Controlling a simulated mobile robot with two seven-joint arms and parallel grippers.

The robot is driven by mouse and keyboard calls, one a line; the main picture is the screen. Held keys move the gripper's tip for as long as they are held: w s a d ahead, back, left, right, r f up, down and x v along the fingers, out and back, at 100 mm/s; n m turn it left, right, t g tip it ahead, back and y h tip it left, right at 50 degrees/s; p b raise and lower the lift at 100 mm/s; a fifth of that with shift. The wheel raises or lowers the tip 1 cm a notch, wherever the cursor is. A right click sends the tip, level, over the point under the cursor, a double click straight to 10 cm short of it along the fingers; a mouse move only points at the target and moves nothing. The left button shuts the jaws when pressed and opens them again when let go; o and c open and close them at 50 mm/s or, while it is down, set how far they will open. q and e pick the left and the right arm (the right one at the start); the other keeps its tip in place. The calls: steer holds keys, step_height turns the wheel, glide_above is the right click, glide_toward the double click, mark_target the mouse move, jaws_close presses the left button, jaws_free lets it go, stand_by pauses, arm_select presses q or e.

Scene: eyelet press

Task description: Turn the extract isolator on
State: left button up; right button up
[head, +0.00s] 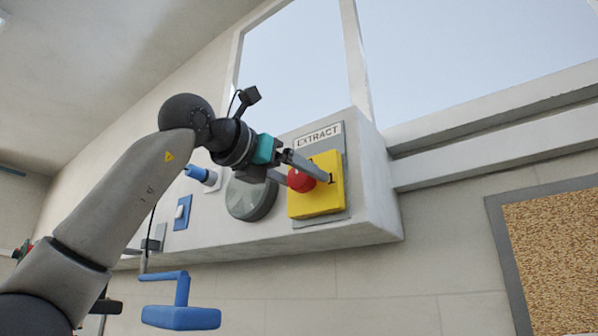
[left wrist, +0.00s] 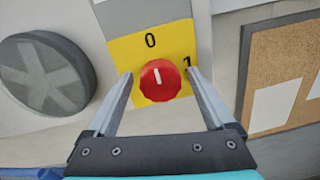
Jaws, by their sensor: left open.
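The extract isolator is a yellow plate (head: 327,200) with a red rotary knob (head: 298,181), under a label reading EXTRACT (head: 318,137). In the left wrist view the red knob (left wrist: 161,82) has a white line pointing up toward the 0 mark (left wrist: 151,41). The 1 mark (left wrist: 187,62) is to its upper right, partly beside a finger. My left gripper (head: 308,179) is open, with one finger on each side of the knob; contact is not clear. It also shows in the left wrist view (left wrist: 160,74). My right gripper is not in view.
A round grey vent (head: 252,197), a blue switch (head: 182,212) and a blue socket (head: 203,175) sit left of the isolator on the same pale wall box. A blue-handled part (head: 181,317) is below. A cork board (head: 558,245) hangs at right.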

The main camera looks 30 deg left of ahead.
arm_select(q)
steer(key=shift+w, duration=0.25)
steer(key=c, duration=1.4)
